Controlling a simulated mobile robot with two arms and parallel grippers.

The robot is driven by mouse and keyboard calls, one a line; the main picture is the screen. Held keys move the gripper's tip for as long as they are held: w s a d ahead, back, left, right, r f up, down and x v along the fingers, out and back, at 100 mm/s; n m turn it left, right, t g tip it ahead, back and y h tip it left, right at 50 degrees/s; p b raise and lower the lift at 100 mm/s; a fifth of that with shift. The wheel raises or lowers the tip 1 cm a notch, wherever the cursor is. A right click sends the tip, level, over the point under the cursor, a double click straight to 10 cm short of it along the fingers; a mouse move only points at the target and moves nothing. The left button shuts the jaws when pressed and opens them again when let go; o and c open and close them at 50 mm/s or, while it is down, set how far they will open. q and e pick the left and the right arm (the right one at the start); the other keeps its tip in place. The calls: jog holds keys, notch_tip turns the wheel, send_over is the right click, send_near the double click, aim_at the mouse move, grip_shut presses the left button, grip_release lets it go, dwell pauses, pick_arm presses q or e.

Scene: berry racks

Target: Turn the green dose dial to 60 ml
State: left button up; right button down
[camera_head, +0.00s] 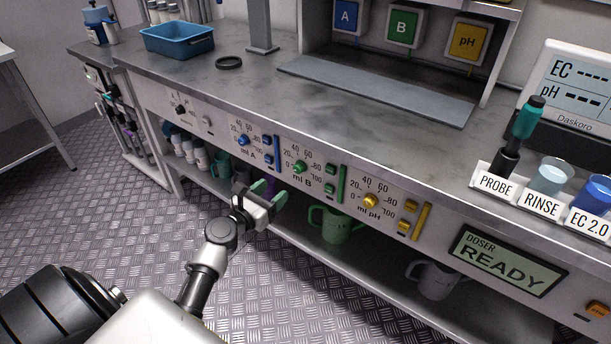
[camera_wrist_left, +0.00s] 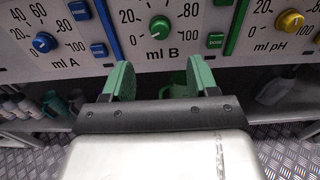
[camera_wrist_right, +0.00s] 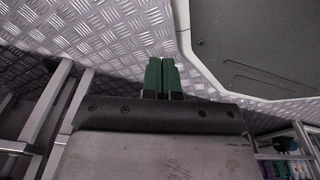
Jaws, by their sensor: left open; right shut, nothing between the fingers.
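The green dose dial (camera_head: 299,167) sits on the front panel above "ml B", with a printed scale to 100 around it. It also shows in the left wrist view (camera_wrist_left: 160,27), at top centre; I cannot clearly read where its mark points. My left gripper (camera_head: 268,192) is open and empty, below and in front of the dial, apart from it. In the left wrist view its two green fingers (camera_wrist_left: 160,76) stand either side of the dial's line. My right gripper (camera_wrist_right: 162,76) is shut and empty, over the metal floor, away from the panel.
The blue dial (camera_head: 243,140) and yellow dial (camera_head: 371,200) flank the green one. A green bar (camera_head: 342,184) stands right of it. A green mug (camera_head: 335,226) sits on the shelf below. The doser display (camera_head: 508,262) reads READY. Floor before the bench is clear.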

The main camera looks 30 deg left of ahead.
aim_at(296, 170)
pick_arm(q)
jog(key=w, duration=0.8)
jog(key=shift+w+d+f+b, duration=0.1)
jog(key=shift+w+d+b, duration=0.2)
jog(key=shift+w+b, duration=0.1)
jog(key=shift+w, duration=0.4)
pick_arm(e)
jog(key=shift+w+a+r, duration=0.15)
jog(key=shift+w+r, duration=0.3)
jog(key=shift+w, duration=0.2)
jog(key=shift+w+a+r, duration=0.1)
jog(key=shift+w+r, duration=0.35)
jog(key=shift+w, duration=0.15)
pick_arm(q)
jog(key=c, duration=0.9)
